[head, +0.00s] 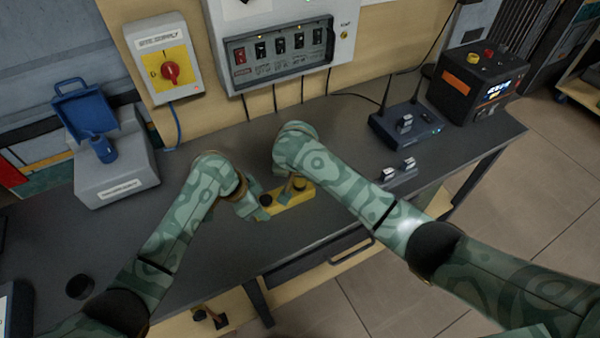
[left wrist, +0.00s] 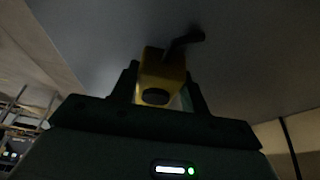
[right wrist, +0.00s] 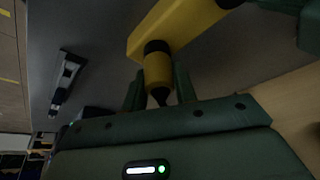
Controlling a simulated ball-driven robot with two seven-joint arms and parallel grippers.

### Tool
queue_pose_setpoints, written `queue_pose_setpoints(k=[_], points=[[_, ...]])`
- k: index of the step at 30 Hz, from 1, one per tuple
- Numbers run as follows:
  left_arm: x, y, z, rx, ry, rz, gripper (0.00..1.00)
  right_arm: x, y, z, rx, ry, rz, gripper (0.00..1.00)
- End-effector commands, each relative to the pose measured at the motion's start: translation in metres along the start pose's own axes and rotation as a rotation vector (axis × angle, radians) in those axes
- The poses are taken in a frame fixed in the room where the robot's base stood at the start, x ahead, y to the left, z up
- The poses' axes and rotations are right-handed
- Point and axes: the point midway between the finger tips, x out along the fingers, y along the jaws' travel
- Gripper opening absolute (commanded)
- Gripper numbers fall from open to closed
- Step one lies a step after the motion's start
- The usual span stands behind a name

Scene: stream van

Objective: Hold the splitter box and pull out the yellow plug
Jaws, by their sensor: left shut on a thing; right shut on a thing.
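The yellow splitter box (head: 292,201) lies on the dark worktop, in front of the wall panels. My left gripper (head: 262,205) is shut on its left end. In the left wrist view the box (left wrist: 162,68) sits between the fingers, with a round black socket facing the camera and a black cable behind it. My right gripper (head: 290,186) is over the box. In the right wrist view its fingers are shut on the yellow plug (right wrist: 158,72), whose black collar meets the box (right wrist: 172,25). I cannot tell how deep the plug sits.
A router with antennas (head: 407,126) and a black power unit (head: 478,80) stand at the right. A grey case (head: 115,175) with a blue lidded holder stands at the left. A switch panel (head: 278,48) and red rotary switch (head: 170,71) hang behind. The worktop's front edge is close.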

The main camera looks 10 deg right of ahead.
Motion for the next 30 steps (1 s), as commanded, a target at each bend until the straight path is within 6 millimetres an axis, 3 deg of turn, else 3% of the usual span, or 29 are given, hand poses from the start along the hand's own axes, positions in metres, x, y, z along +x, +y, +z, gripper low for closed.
queue_pose_setpoints(k=[30], points=[[0.0, 0.0, 0.0, 0.0, 0.0, 0.0, 0.14, -0.026, -0.001, -0.011, 0.0, 0.0, -0.001, 0.01]])
